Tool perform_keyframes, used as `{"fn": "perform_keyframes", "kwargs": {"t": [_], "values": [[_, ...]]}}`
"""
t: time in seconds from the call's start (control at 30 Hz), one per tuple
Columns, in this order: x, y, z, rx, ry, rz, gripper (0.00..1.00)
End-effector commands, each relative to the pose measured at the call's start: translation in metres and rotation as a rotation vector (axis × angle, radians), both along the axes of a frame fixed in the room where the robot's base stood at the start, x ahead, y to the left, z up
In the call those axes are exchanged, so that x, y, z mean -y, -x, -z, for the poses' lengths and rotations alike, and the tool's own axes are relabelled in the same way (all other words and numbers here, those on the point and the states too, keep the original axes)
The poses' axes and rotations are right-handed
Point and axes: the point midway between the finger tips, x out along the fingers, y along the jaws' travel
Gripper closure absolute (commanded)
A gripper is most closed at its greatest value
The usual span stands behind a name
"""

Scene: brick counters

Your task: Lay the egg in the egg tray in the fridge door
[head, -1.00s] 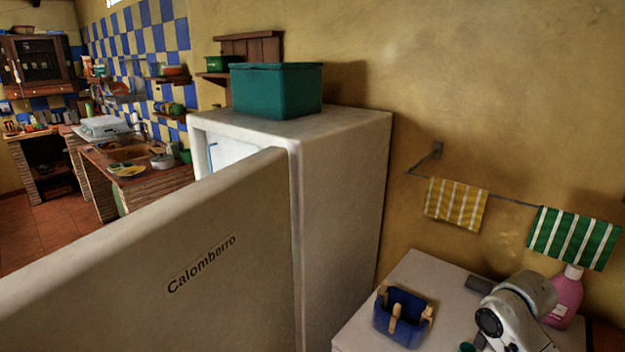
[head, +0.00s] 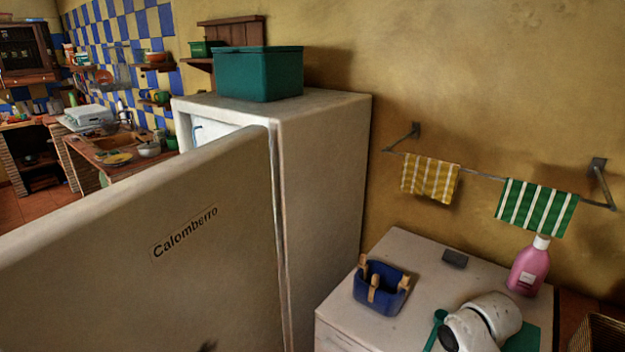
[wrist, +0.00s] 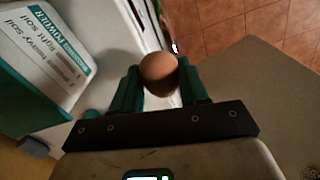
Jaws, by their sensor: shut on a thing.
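A brown egg (wrist: 159,72) is held between the green fingers of my gripper (wrist: 160,88) in the wrist view. The fingers are shut on it from both sides. The gripper and egg are not visible in the head view. The fridge (head: 320,180) stands in the head view with its door (head: 140,240) swung open, its outer face with the "Calomberro" lettering toward me. The inner side of the door and the egg tray are hidden from the head view.
A white-topped unit (head: 420,262) right of the fridge bears a blue peg basket (head: 372,296) and a pink bottle (head: 528,268). A teal box (head: 256,75) sits on the fridge. A labelled box (wrist: 50,50) is left of the gripper in the wrist view. Tiled floor (wrist: 255,25) shows beyond.

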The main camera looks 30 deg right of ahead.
Motion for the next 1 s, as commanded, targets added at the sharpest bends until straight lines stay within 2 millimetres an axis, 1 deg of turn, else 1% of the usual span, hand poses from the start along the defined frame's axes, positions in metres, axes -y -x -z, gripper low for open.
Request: {"fn": "perform_keyframes", "kwargs": {"t": [0.03, 0.17, 0.2, 0.3, 0.43, 0.73, 0.8, 1.0], "values": [[-0.009, 0.001, 0.013, 0.000, -0.007, 0.016, 0.67], [-0.033, 0.001, 0.042, 0.000, -0.011, 0.059, 0.67], [-0.042, 0.001, 0.051, 0.000, -0.011, 0.071, 0.67], [-0.061, -0.001, 0.068, 0.000, -0.010, 0.098, 0.67], [-0.078, -0.004, 0.080, 0.002, -0.008, 0.117, 0.67], [-0.109, -0.011, 0.098, 0.000, -0.005, 0.139, 0.67], [-0.120, -0.014, 0.103, -0.001, -0.005, 0.144, 0.67], [-0.133, -0.018, 0.108, -0.001, 0.001, 0.150, 0.67]]}}
